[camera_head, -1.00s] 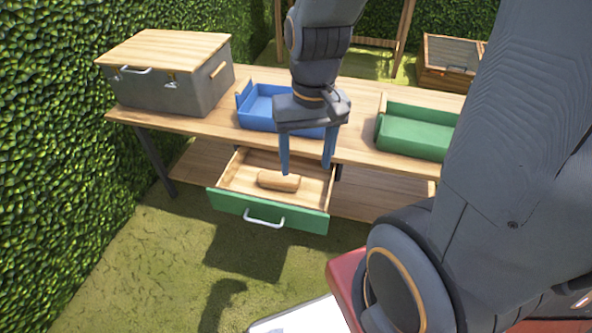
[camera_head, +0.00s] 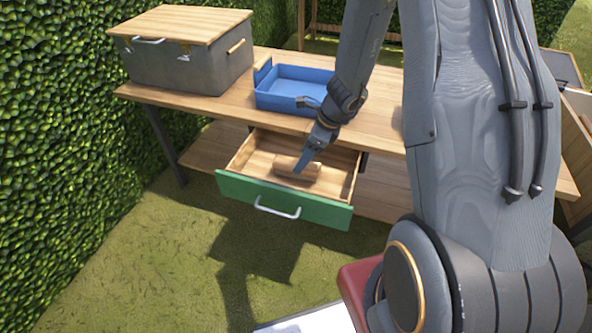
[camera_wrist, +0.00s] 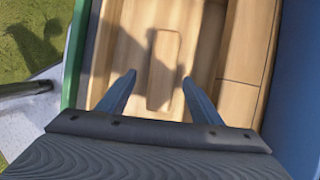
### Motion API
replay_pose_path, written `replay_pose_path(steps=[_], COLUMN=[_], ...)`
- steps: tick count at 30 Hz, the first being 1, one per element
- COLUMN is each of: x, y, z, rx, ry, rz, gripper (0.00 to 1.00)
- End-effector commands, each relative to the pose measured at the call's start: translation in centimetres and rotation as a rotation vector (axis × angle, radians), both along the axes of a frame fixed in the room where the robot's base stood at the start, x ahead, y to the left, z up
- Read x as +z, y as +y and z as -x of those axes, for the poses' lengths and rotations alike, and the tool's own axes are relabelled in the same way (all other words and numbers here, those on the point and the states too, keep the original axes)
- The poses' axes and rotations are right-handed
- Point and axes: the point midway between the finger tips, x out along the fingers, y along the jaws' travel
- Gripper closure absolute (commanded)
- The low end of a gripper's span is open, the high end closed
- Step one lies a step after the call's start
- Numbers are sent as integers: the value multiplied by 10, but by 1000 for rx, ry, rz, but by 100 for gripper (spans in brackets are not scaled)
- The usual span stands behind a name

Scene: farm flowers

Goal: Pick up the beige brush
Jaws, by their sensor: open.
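The beige brush (camera_head: 310,170) lies in the open drawer (camera_head: 241,160) with the green front, under the table. In the wrist view the brush (camera_wrist: 163,70) is a plain wooden block lying lengthwise between and beyond the fingers. My gripper (camera_head: 301,170) reaches down into the drawer opening at the brush and covers part of it in the head view. In the wrist view my gripper (camera_wrist: 157,84) is open, with one blue finger on each side of the brush's line. I cannot tell whether the fingertips touch it.
A blue tray (camera_head: 262,98) and a grey chest with a wooden lid (camera_head: 190,70) stand on the wooden table (camera_head: 384,122). The table edge overhangs the drawer's rear. A hedge (camera_head: 60,150) borders the left side. The grass before the drawer is clear.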

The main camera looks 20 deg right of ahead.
Motion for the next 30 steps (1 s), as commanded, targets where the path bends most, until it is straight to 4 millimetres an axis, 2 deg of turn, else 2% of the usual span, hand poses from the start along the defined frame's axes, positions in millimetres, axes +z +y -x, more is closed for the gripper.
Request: replay_pose_path(steps=[12, 22, 23, 30], x=[-48, -54, -54, -54], y=[16, 18, 18, 18], z=[-16, -18, -18, -18], rx=[4, 5, 5, 5], ry=[1, -1, -1, 0], rz=[1, 2, 2, 1], gripper=[41, 41, 42, 83])
